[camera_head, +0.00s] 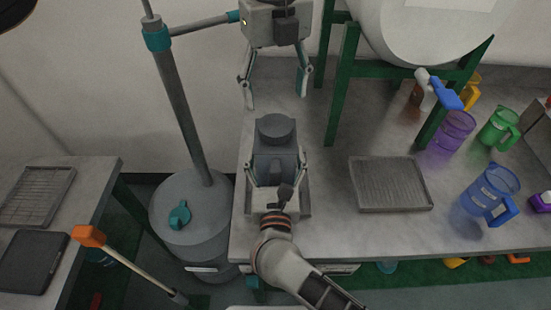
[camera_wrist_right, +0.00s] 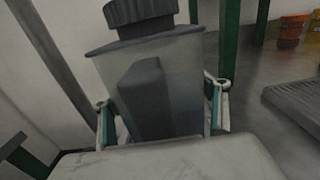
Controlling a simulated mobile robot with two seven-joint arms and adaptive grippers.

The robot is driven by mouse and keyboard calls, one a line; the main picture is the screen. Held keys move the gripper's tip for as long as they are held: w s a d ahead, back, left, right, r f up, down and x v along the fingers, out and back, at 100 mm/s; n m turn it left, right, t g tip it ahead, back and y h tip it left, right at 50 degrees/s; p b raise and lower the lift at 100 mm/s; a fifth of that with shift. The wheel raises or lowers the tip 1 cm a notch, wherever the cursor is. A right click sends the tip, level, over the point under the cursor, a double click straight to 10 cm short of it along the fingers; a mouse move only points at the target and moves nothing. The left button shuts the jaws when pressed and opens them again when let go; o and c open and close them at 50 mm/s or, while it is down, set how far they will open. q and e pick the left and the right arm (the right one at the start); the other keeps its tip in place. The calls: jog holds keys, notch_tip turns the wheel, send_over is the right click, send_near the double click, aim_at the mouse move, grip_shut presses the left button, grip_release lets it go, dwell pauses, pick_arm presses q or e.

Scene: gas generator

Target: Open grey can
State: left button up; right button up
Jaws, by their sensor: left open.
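The grey can (camera_head: 274,158) stands upright on the worktop, with its round dark grey lid (camera_head: 275,128) on top. The right wrist view shows its body (camera_wrist_right: 150,95) and the ridged lid (camera_wrist_right: 140,14) close up. My left gripper (camera_head: 276,98) is open and empty, its two fingers spread apart beyond the lid in the picture and clear of it. My right gripper (camera_head: 277,180) reaches in from the near side, with one finger on each side of the can's body, closed against it. The can hides part of the right fingertips.
A grey ribbed tray (camera_head: 390,184) lies right of the can. Blue (camera_head: 490,190), purple (camera_head: 452,130) and green (camera_head: 499,128) jugs stand further right. A green frame (camera_head: 342,85) carries a large white tank (camera_head: 425,25). A grey drum (camera_head: 187,215) with a pole stands left of the worktop.

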aim_at(276, 124)
jog(key=c, duration=1.6)
pick_arm(q)
jog(key=m, duration=0.4)
pick_arm(e)
jog(key=shift+c, duration=0.2)
pick_arm(q)
jog(key=m, duration=1)
jog(key=shift+m, duration=0.4)
jog(key=m, duration=1.5)
jog(key=shift+m, duration=0.3)
jog(key=m, duration=0.9)
jog(key=shift+m, duration=0.3)
jog(key=shift+f+m, duration=0.25)
jog(key=shift+m, duration=0.05)
jog(key=shift+f, duration=3.75)
